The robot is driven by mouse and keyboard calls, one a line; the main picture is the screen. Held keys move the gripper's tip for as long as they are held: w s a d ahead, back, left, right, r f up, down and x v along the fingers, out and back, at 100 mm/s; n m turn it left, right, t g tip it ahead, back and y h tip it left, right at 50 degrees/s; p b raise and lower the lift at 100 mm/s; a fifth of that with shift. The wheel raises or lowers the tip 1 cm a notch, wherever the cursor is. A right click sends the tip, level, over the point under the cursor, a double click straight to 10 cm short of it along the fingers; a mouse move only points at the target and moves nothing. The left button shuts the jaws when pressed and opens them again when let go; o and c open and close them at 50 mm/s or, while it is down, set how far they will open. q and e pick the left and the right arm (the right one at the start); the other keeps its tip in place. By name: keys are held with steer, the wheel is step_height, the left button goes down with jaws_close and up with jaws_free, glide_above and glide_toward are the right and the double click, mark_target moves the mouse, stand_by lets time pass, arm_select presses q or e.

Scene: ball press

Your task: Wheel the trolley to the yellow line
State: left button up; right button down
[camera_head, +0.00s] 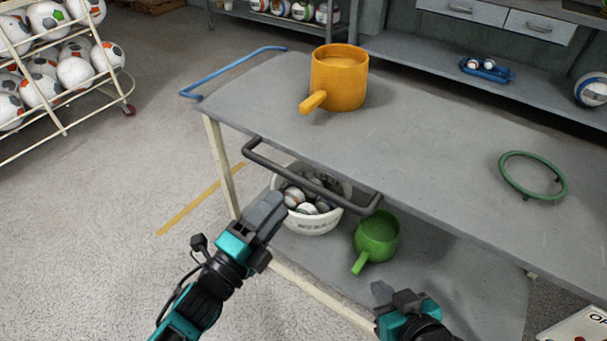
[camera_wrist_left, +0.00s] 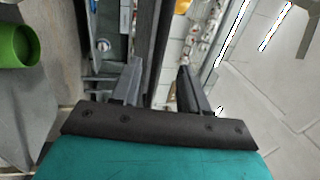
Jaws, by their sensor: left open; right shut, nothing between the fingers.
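The trolley (camera_head: 430,125) has a grey top and a lower shelf. A black handle bar (camera_head: 310,183) juts from its near side, and a blue handle (camera_head: 232,70) is at its far left end. The yellow line (camera_head: 198,201) is on the floor left of the trolley, partly hidden behind its leg. My left gripper (camera_head: 272,208) is open just below the black bar's left part. In the left wrist view, the bar (camera_wrist_left: 157,45) lines up with the gap between the fingers; I cannot tell whether it is inside them. My right gripper (camera_head: 382,290) is shut and empty, beside the lower shelf.
An orange pot (camera_head: 340,80) and a green ring (camera_head: 533,175) are on the trolley top. A white basket of balls (camera_head: 312,222) and a green pot (camera_head: 377,236) are on the lower shelf. A ball rack (camera_head: 60,75) stands at left; floor (camera_head: 90,240) is clear before it.

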mark_target(295, 182)
arm_select(q)
steer(key=b+x, duration=0.1)
steer(key=x, duration=0.9)
steer(key=shift+r, duration=0.1)
jaws_close()
